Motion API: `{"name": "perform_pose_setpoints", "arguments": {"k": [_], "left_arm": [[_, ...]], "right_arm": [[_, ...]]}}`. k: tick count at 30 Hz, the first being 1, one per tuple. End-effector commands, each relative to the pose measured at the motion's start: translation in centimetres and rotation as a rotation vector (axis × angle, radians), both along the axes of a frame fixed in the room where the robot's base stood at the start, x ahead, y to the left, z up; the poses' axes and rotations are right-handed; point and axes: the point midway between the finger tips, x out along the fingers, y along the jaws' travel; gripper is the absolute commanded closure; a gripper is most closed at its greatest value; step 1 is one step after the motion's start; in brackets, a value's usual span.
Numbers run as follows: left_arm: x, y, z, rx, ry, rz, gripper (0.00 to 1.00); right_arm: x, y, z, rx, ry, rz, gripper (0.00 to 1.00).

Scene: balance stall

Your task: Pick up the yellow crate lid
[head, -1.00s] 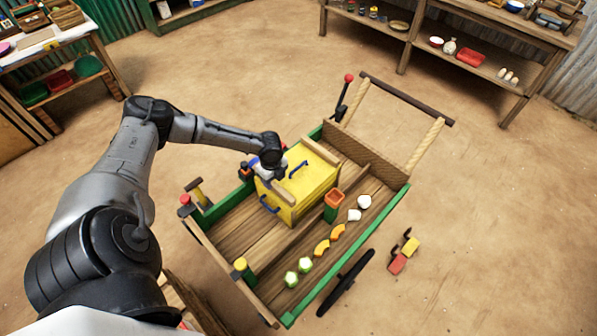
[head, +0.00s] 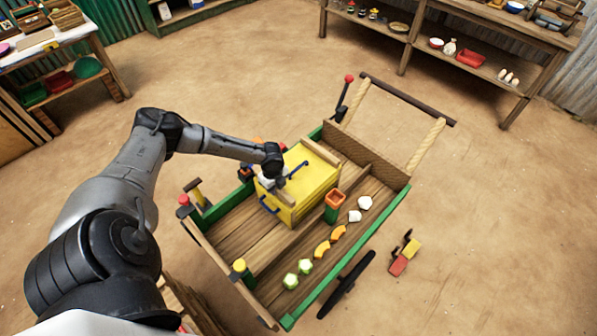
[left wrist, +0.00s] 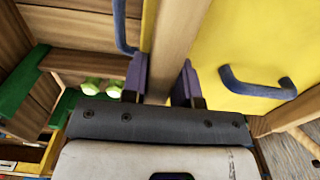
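The yellow crate (head: 299,208) stands in the wooden cart. Its yellow lid (head: 318,178) is on top, with a blue handle (head: 298,168) and wooden battens along two edges. My left gripper (head: 281,183) is over the lid's near-left edge. In the left wrist view its two purple fingertips (left wrist: 160,84) stand on either side of a wooden batten (left wrist: 175,45), apart from each other; whether they touch it is unclear. The lid's blue handle (left wrist: 256,84) lies to the right there. Another blue handle (head: 267,205) is on the crate's side. My right gripper is not in view.
The cart (head: 240,231) has green rails. A green-and-orange box (head: 333,206) stands right of the crate, with a row of white, orange and green pieces (head: 322,248). Red and yellow blocks (head: 398,266) lie beyond the cart's right side. Shelves stand behind.

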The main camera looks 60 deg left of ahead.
Motion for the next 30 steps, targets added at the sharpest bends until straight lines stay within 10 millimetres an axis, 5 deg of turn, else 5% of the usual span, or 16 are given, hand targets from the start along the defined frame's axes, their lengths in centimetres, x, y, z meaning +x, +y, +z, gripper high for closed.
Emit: {"name": "perform_pose_setpoints", "arguments": {"k": [8, 20, 28, 30], "left_arm": [[0.0, 0.0, 0.0, 0.000, 0.000, 0.000, 0.99], [0.0, 0.1, 0.5, 0.001, -0.001, 0.001, 1.00], [0.1, 0.1, 4.4, 0.002, -0.003, -0.001, 1.00], [0.6, -1.4, 5.2, -0.004, -0.004, -0.005, 1.00]], "right_arm": [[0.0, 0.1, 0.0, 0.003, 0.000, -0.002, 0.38], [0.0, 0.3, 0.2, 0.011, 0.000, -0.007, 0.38], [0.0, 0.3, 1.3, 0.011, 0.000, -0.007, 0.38], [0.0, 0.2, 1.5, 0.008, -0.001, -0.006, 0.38]]}}
